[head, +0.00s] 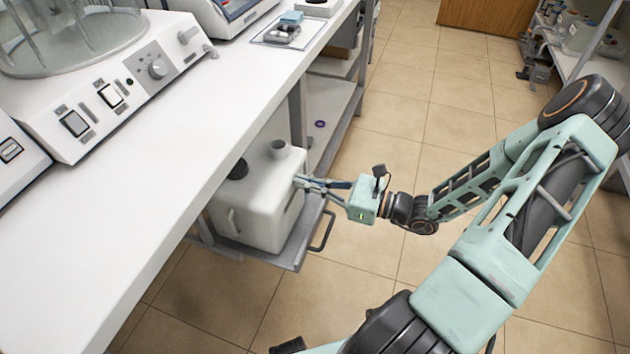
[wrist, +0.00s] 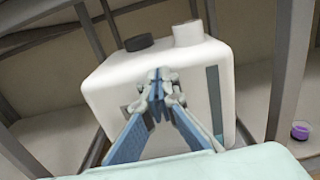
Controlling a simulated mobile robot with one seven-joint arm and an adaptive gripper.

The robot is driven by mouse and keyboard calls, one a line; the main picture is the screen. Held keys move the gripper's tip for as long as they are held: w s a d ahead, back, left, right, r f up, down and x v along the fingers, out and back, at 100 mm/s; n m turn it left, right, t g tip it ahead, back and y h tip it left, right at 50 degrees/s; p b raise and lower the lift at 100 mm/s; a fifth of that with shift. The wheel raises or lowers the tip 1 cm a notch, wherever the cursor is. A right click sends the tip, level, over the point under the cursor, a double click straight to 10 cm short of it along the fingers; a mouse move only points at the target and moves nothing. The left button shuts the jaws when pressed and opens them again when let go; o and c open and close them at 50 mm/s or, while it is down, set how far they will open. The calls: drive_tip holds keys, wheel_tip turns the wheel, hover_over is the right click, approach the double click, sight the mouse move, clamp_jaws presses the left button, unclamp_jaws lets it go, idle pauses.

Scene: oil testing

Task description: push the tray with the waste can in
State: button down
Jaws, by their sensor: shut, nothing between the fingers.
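The white waste can (head: 258,200) stands upright on a grey pull-out tray (head: 290,258) under the white bench in the head view. It has a black cap and an open white spout on top. The tray sticks out past the bench edge, with a dark loop handle (head: 324,232) at its front. My gripper (head: 298,182) is shut and empty, its fingertips at the can's right face. In the wrist view the shut fingertips (wrist: 158,78) are in front of the can (wrist: 112,82); whether they touch it I cannot tell. The can hides most of the tray.
The white bench top (head: 150,200) overhangs the can and carries lab instruments on the left. A lower shelf (head: 330,110) and bench legs stand behind the can. A small purple-topped item (wrist: 300,131) sits on the shelf.

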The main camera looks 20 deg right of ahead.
sight(251, 167)
drive_tip(key=p+x, duration=0.2)
drive_tip(key=x, duration=1)
drive_tip(key=shift+a, duration=0.2)
drive_tip(key=shift+x, duration=0.9)
drive_tip(key=shift+w, duration=0.15)
drive_tip(key=shift+d, duration=0.15)
